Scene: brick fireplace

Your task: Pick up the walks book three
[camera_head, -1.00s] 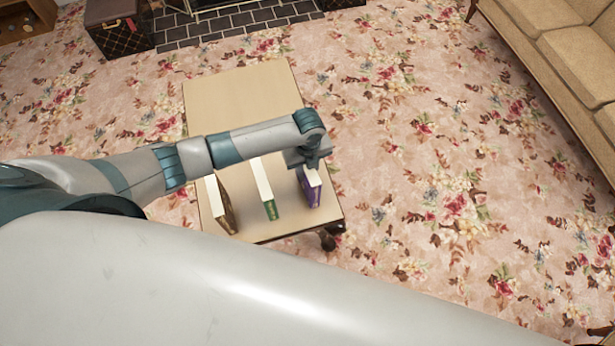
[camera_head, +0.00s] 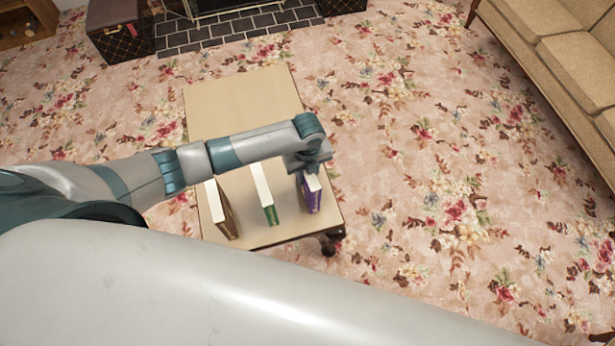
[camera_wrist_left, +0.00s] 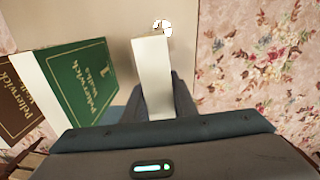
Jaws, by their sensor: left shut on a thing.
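Three books stand upright in a row on the low table (camera_head: 240,97). The purple book (camera_head: 312,196) is at the right, the green book (camera_head: 271,212) in the middle, and the brown book (camera_head: 225,215) at the left. My left gripper (camera_head: 310,170) reaches down over the purple book and is shut on it. In the left wrist view, the held book's pale page edge (camera_wrist_left: 152,75) lies between the fingers. The green book (camera_wrist_left: 80,82) and brown book (camera_wrist_left: 17,97) show to its left there, with "Pelerwick" on their covers. My right gripper is out of view.
The far half of the table is bare. A beige sofa (camera_head: 570,60) stands at the right. A dark trunk (camera_head: 121,32) stands by the brick hearth (camera_head: 235,28) at the back. Open floral carpet (camera_head: 430,170) lies right of the table.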

